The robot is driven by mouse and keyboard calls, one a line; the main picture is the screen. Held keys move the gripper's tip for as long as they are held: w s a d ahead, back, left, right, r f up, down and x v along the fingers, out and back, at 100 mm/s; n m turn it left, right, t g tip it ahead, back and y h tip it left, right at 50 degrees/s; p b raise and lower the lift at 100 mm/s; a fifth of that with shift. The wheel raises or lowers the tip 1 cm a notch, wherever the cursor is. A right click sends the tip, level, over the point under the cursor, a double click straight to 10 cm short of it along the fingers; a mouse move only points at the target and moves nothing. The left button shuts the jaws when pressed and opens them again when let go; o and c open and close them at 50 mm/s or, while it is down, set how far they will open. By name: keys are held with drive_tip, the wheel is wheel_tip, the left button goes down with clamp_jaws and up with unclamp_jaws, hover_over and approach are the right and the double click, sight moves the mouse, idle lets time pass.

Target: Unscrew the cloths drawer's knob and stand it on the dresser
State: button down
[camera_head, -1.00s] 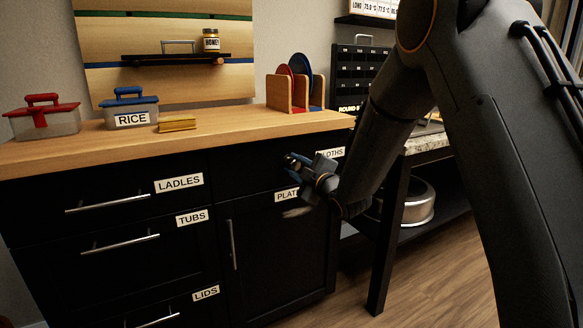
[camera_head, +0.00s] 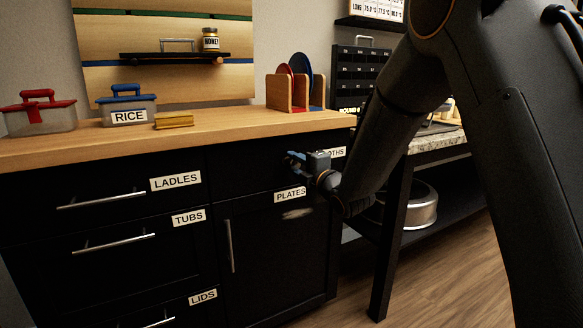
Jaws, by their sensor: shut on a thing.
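The cloths drawer (camera_head: 240,165) is the black drawer front under the dresser's right end, and it looks closed. Its label (camera_head: 338,153) reads "OTHS", the rest covered by my gripper. My gripper (camera_head: 292,160) is at the drawer front, its blue-grey fingers shut on the knob. The knob itself is almost wholly hidden by the fingers, and I cannot tell how far it is turned. The dresser's wooden top (camera_head: 232,131) is just above my gripper, with a bare stretch between the yellow block and the plate rack.
On the dresser stand a red-lidded box (camera_head: 40,118), a blue-lidded RICE box (camera_head: 128,108), a yellow block (camera_head: 174,120) and a wooden rack (camera_head: 290,92) with plates. A side table with a pot (camera_head: 423,208) below stands right of the dresser.

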idle(0.3)
drive_tip(key=n+b, duration=0.2)
drive_tip(key=n, duration=0.1)
drive_tip(key=shift+n+b, duration=0.55)
drive_tip(key=shift+n, duration=0.25)
drive_tip(key=c, duration=1.3)
unclamp_jaws()
